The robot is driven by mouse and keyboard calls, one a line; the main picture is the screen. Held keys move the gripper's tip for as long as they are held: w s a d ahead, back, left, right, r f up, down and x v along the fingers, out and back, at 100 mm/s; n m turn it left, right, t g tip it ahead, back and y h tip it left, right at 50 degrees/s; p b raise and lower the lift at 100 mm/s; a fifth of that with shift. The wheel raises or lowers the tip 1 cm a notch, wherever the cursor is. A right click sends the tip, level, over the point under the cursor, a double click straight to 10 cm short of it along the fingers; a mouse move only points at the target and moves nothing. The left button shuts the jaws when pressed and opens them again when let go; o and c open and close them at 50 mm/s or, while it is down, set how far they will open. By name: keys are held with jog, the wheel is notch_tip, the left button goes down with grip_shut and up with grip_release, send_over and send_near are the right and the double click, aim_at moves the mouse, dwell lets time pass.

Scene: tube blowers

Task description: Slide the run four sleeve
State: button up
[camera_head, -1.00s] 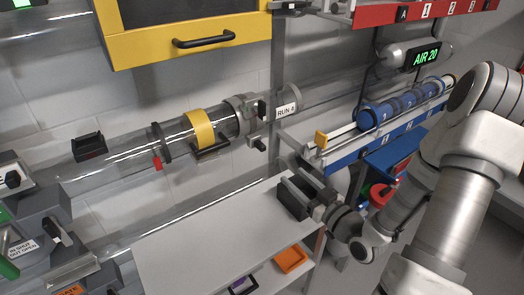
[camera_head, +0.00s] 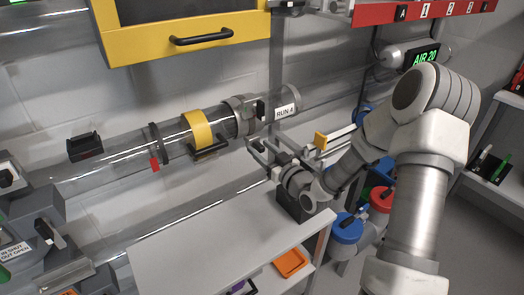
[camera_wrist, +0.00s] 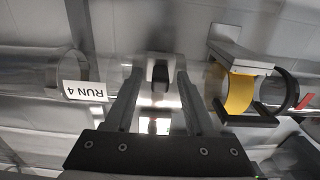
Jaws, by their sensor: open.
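The run four tube (camera_head: 120,157) is clear and runs along the wall, with a "RUN 4" label (camera_head: 286,111) at its right. A grey sleeve-like collar (camera_head: 240,115) with a dark knob (camera_head: 260,110) sits left of the label. A yellow band (camera_head: 199,128) with a black bracket is farther left on the tube. My gripper (camera_head: 258,152) is open and empty, just below and in front of the collar. In the wrist view, a dark knob (camera_wrist: 160,72) shows between the open fingertips; whether they touch it, I cannot tell. The label there is upside down (camera_wrist: 85,91).
A white table top (camera_head: 215,240) lies below, with an orange tray (camera_head: 291,262) beneath. A yellow-framed cabinet (camera_head: 140,50) hangs above the tube. A blue-lidded container (camera_head: 346,229) stands below my arm. Grey machinery (camera_head: 35,225) fills the lower left.

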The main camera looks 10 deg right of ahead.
grip_shut()
dwell(1.4)
